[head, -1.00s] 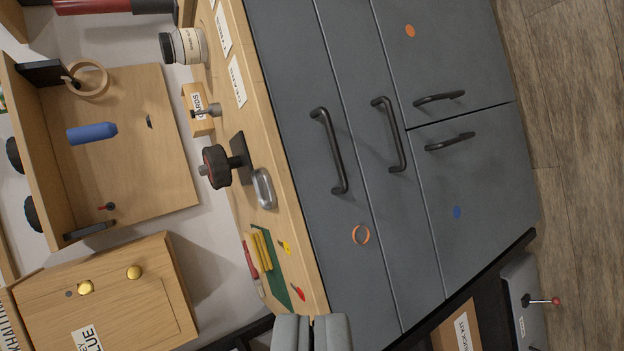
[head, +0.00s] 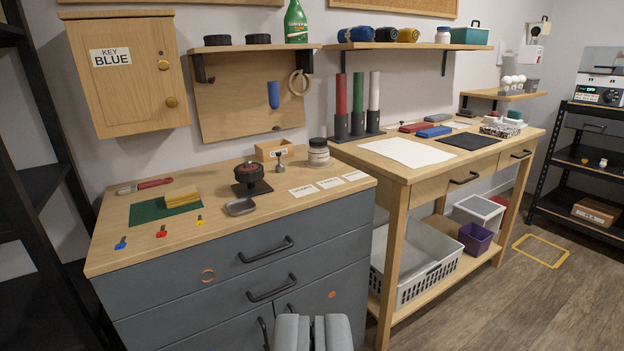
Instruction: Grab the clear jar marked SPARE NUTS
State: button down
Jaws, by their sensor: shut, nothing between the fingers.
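A clear jar (head: 318,153) with a dark lid and a pale label stands upright at the back right of the wooden top of the grey cabinet. Its label is too small to read here. My gripper (head: 312,320) is at the bottom middle of the view, in front of the cabinet drawers. Its two grey fingers are shut and empty, well apart from the jar.
A small wooden box (head: 273,150), a wheel on a stand (head: 250,178) and a metal dish (head: 240,207) stand left of the jar. White labels (head: 329,183) lie before it. Red, green and white tubes (head: 357,105) stand on the right-hand bench (head: 415,172).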

aim_at(318, 157)
jog(key=i+l+u, duration=0.15)
jog(key=i+l, duration=0.15)
jog(key=i, duration=0.35)
jog(key=i+l+u, duration=0.15)
jog(key=i+l, duration=0.25)
jog(key=i, duration=0.3)
jog(key=i+l+u, duration=0.1)
jog(key=i+l, duration=0.4)
jog(key=i, duration=0.1)
